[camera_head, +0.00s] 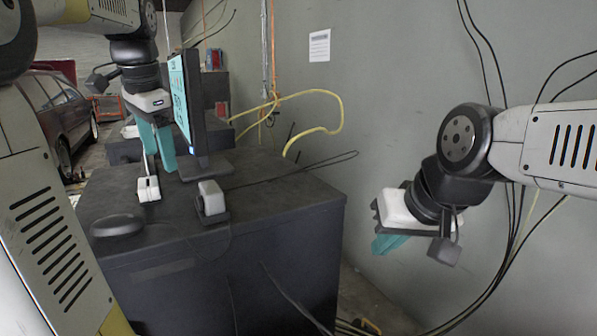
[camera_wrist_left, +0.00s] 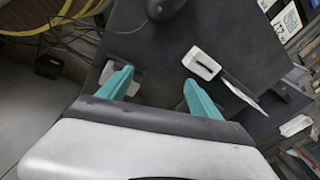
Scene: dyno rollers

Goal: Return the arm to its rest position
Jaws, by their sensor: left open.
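My left gripper (camera_head: 158,150) hangs over the dark cabinet top in the head view, its teal fingers pointing down beside the monitor. In the left wrist view the two fingers (camera_wrist_left: 160,92) are spread apart with nothing between them. My right gripper (camera_head: 388,243) is at the right, clear of the cabinet, with its teal fingers pointing down and left. Its finger gap is hidden.
The cabinet (camera_head: 283,198) carries a monitor (camera_head: 187,100), a dark rounded mouse (camera_head: 117,225), a small white-topped device (camera_head: 148,188) and a grey-white block (camera_head: 211,198). Cables hang along the wall at the right. A car (camera_head: 62,108) stands at the far left.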

